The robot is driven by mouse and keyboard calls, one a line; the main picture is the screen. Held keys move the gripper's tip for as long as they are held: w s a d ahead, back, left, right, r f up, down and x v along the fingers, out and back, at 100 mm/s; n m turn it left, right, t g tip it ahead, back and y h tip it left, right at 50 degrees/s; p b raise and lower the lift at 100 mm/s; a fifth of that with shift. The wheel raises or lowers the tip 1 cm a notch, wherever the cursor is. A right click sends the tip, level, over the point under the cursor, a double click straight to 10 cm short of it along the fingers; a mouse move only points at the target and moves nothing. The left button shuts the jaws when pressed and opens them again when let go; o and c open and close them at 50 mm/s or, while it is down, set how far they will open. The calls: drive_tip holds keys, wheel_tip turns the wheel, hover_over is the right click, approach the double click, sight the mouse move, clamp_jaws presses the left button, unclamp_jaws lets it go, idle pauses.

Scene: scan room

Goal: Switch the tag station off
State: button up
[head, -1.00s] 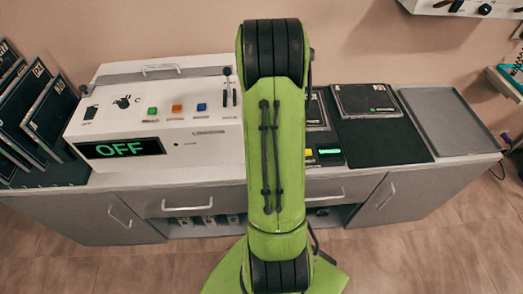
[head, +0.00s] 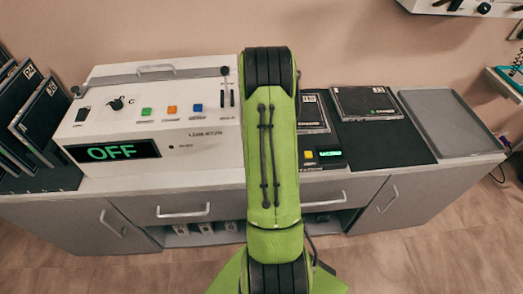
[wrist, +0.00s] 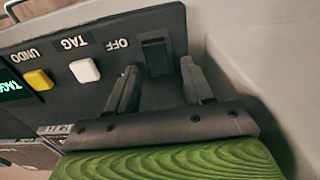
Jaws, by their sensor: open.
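The tag station shows in the head view as a dark panel with a yellow button and a lit green display (head: 330,154), partly hidden by my arm. In the wrist view, its panel appears upside down with a black rocker switch (wrist: 155,52) marked OFF, a white TAG button (wrist: 85,70) and a yellow UNDO button (wrist: 38,80). The green display (wrist: 10,88) is lit at the left edge. My gripper (wrist: 158,70) is open, with one fingertip on each side of the switch. Contact with the switch or panel cannot be told. My arm hides the gripper in the head view.
A white machine (head: 205,155) with a display reading OFF stands left of my arm. Dark cases (head: 365,101) and a grey tray (head: 448,122) lie to the right. A rack of dark panels (head: 40,120) stands far left. A pale surface borders the station panel in the wrist view.

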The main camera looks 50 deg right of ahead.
drive_tip(key=shift+c, duration=0.3)
clamp_jaws()
drive_tip(key=b, duration=0.2)
drive_tip(key=t+h+b, duration=0.1)
drive_tip(key=b, duration=0.1)
drive_tip(key=shift+s+a+f+h, duration=0.1)
drive_tip(key=shift+a+f+h, duration=0.1)
drive_tip(key=shift+h, duration=0.1)
drive_tip(key=t+h+b, duration=0.1)
drive_tip(key=b, duration=0.1)
drive_tip(key=shift+s+a+r+b, duration=0.1)
drive_tip(key=shift+s+b, duration=0.05)
drive_tip(key=shift+b, duration=0.2)
drive_tip(key=shift+s+a+r+t+h+b, duration=0.15)
drive_tip(key=shift+r+t+h+b, duration=0.25)
drive_tip(key=shift+b, duration=0.5)
drive_tip(key=shift+o, duration=0.3)
unclamp_jaws()
